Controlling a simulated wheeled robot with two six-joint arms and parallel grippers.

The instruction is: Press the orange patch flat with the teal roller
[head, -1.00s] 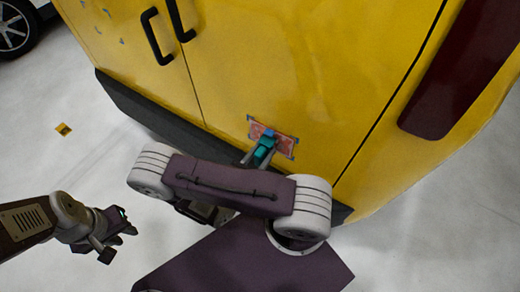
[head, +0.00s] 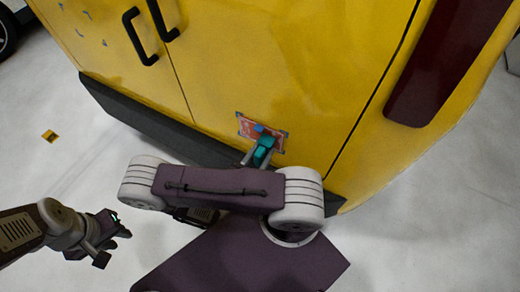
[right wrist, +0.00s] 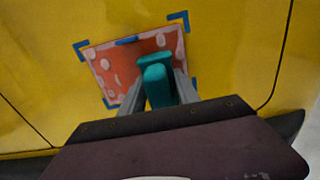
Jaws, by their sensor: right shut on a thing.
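The orange patch (head: 248,125) is on the lower part of the yellow van door, with blue tape at its corners. In the right wrist view the patch (right wrist: 112,65) shows several pale spots and lies tilted. My right gripper (right wrist: 158,98) is shut on the teal roller (right wrist: 155,80), which covers the patch's right-middle part. The roller also shows in the head view (head: 263,152), over the patch's lower edge. I cannot tell whether the roller touches the patch. My left gripper (head: 112,238) is apart from the van, low at the left; its jaw opening is unclear.
The yellow van (head: 270,60) fills the back, with black door handles (head: 139,36), a dark bumper (head: 140,120) and a dark red lamp (head: 430,65). A small yellow marker (head: 49,136) lies on the pale floor. The floor at left is mostly clear.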

